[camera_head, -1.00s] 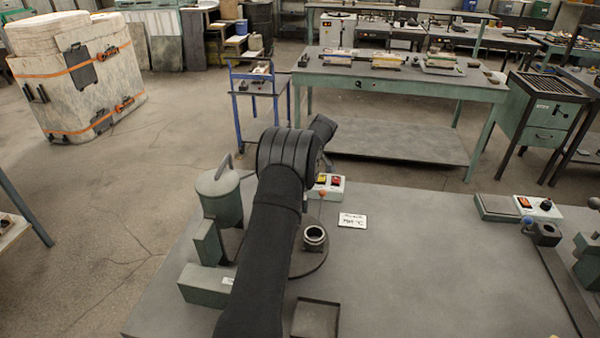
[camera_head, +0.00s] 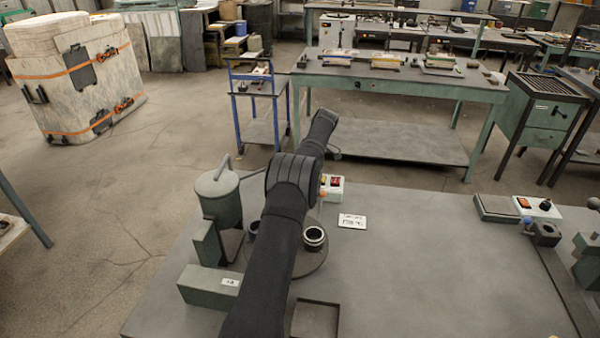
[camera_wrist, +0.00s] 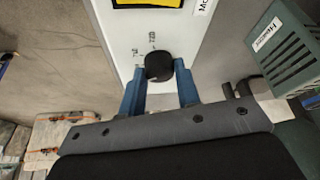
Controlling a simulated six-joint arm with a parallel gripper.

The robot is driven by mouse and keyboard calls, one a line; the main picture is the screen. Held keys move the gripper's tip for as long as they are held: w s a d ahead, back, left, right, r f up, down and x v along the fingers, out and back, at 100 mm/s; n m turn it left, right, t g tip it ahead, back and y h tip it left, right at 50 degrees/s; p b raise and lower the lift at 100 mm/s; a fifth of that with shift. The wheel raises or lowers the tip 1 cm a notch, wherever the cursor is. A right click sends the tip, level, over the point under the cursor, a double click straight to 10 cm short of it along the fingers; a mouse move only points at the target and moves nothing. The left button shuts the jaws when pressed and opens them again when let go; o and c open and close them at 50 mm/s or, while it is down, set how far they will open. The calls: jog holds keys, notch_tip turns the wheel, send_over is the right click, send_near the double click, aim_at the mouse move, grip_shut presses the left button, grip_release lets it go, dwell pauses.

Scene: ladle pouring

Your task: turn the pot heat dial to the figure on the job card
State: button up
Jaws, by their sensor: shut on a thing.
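The pot heat dial is a round black knob (camera_wrist: 158,66) on a white control box (camera_wrist: 120,38); small figures are printed around it, too small to read surely. My gripper (camera_wrist: 159,72) has its two blue fingers on either side of the knob, shut on it. In the head view the control box (camera_head: 335,188) shows a red switch; my arm hides the knob and the gripper there. The job card (camera_head: 352,221) lies flat on the bench, its writing too blurred to read. The green lidded pot (camera_head: 218,198) stands left of my arm.
A dark ring-shaped cup (camera_head: 314,237) stands on a round plate close to my arm, with a square tray (camera_head: 316,318) in front. Another control box (camera_head: 540,207) is at the right. The bench middle (camera_head: 430,260) is clear. A green vented housing (camera_wrist: 290,50) is beside the box.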

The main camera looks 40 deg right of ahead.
jog(key=shift+f, duration=0.1)
dwell(0.3)
jog(key=o, duration=1)
jog(key=shift+v, duration=3.8)
jog(key=shift+f, duration=0.1)
jog(key=x, duration=0.7)
jog(key=shift+a+f, duration=0.15)
jog(key=shift+f, duration=0.05)
